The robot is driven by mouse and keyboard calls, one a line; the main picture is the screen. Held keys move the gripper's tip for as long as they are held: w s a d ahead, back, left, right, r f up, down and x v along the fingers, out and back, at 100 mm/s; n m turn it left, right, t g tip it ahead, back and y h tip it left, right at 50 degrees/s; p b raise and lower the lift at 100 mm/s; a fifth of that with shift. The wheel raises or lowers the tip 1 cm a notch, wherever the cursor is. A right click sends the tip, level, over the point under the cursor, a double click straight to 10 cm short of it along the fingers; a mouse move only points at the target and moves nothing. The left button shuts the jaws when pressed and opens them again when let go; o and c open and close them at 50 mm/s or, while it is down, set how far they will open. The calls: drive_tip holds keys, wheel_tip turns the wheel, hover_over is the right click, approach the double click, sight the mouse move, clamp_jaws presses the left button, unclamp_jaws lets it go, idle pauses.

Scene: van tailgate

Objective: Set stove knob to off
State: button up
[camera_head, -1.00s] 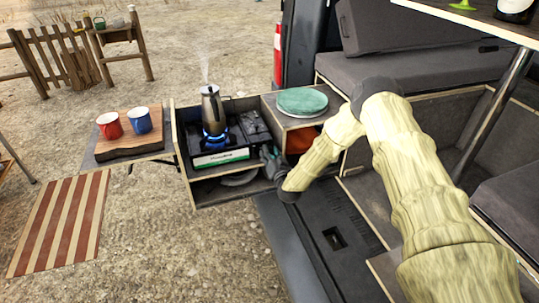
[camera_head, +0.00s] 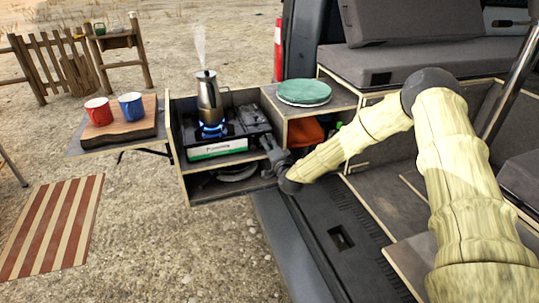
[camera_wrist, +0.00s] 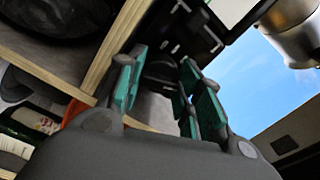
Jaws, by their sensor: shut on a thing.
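The camp stove (camera_head: 222,150) sits in the pull-out drawer box, with a blue flame (camera_head: 210,129) burning under a steaming metal moka pot (camera_head: 209,93). My gripper (camera_head: 268,146) is at the right end of the stove's front, above the lower shelf, and hides the knob in the head view. In the wrist view, my gripper's green-padded fingers (camera_wrist: 160,85) are closed in on the dark stove knob (camera_wrist: 160,66), one on each side. The knob's pointer and markings are not readable. The pot also shows at the wrist view's upper right (camera_wrist: 292,30).
A wooden divider edge (camera_wrist: 118,45) runs close beside the fingers. A green round plate stack (camera_head: 304,92) rests on the cabinet right of the stove. An orange item (camera_head: 306,132) is in the compartment below. Red (camera_head: 98,111) and blue (camera_head: 131,105) mugs stand on the board at left.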

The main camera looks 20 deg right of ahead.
drive_tip(key=m+b, duration=0.1)
drive_tip(key=b, duration=0.1)
drive_tip(key=m+b, duration=0.2)
drive_tip(key=shift+f+m, duration=0.25)
drive_tip(key=shift+m, duration=0.05)
drive_tip(key=shift+d+r+m+b, duration=0.1)
drive_tip(key=shift+r+m+b, duration=0.05)
drive_tip(key=shift+m+b, duration=0.35)
drive_tip(key=shift+r, duration=0.1)
drive_tip(key=o, duration=0.7)
drive_tip(key=s, duration=1.2)
drive_tip(key=shift+d, duration=0.2)
